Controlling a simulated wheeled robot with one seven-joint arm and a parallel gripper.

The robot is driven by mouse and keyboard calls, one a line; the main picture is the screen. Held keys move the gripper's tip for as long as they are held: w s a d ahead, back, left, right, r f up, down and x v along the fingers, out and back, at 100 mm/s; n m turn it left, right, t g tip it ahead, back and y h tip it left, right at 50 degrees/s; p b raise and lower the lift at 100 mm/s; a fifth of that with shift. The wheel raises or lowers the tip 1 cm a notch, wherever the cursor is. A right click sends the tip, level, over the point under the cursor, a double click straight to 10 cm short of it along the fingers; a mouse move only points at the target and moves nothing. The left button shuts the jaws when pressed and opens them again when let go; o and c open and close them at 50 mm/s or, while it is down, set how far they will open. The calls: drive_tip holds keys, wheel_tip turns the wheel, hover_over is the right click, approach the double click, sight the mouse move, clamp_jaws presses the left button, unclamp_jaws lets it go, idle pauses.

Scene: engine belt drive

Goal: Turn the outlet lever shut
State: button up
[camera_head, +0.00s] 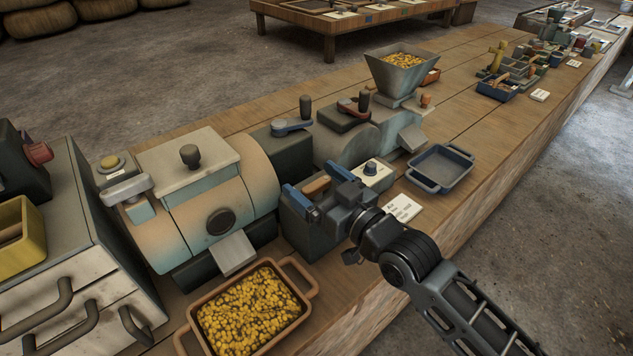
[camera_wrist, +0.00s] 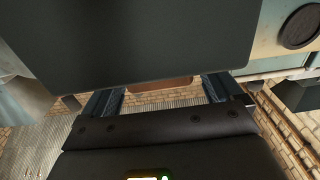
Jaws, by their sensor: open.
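My gripper (camera_head: 320,188) is open, with its blue fingers on either side of an orange-brown handle (camera_head: 316,186), which I take to be the outlet lever. The handle sits over a dark box (camera_head: 305,238) at the right end of the large teal and tan machine (camera_head: 215,205). In the wrist view the two fingers of my gripper (camera_wrist: 160,95) are spread apart, and the brown handle (camera_wrist: 160,84) shows between them. A dark panel hides much of that view. I cannot tell whether the fingers touch the handle. The lever's pivot is hidden.
An orange tray of yellow grain (camera_head: 250,312) stands before a grey chute (camera_head: 233,252). A box with a knob (camera_head: 371,174), a white card (camera_head: 403,207) and an empty blue-grey tray (camera_head: 440,167) are right of my gripper. A grain-filled hopper (camera_head: 400,75) stands behind.

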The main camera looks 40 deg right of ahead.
drive_tip(key=c, duration=0.9)
